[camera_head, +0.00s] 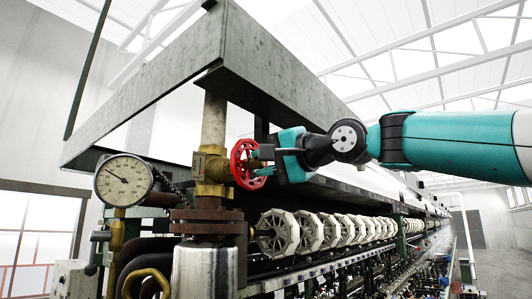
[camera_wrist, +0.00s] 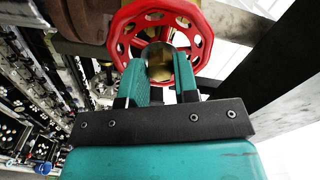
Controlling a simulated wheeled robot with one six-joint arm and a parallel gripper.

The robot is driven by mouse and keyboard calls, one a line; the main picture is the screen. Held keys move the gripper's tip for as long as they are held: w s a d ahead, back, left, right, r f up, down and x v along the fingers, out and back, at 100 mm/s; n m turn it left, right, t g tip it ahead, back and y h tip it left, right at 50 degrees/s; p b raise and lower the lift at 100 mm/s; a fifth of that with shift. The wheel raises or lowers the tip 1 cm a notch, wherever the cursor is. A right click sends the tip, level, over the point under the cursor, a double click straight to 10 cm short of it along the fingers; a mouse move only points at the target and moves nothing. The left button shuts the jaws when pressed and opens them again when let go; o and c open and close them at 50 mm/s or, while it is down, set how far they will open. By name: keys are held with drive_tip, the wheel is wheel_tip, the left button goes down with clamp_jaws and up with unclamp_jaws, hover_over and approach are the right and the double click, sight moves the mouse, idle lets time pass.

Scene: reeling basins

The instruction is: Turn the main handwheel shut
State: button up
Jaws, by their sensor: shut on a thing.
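The red handwheel (camera_head: 246,164) is mounted on a brass valve (camera_head: 212,172) on a vertical pipe, left of centre in the head view. It faces right, toward my arm. In the wrist view the handwheel (camera_wrist: 201,30) fills the top middle, with round holes around its rim. My gripper (camera_head: 265,162) reaches it from the right. In the wrist view the two teal fingers of my gripper (camera_wrist: 160,68) are shut on the handwheel at its hub. The fingertips hide part of the hub, and the valve stem behind is mostly hidden.
A round pressure gauge (camera_head: 124,180) stands left of the valve. A row of pale octagonal reels (camera_head: 278,233) runs to the right below my arm. A steel cylinder (camera_head: 204,270) stands under the valve.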

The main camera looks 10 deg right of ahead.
drive_tip(key=m, duration=1.5)
drive_tip(key=o, duration=0.8)
drive_tip(key=c, duration=0.8)
drive_tip(key=shift+m, duration=1.6)
drive_tip(key=o, duration=0.8)
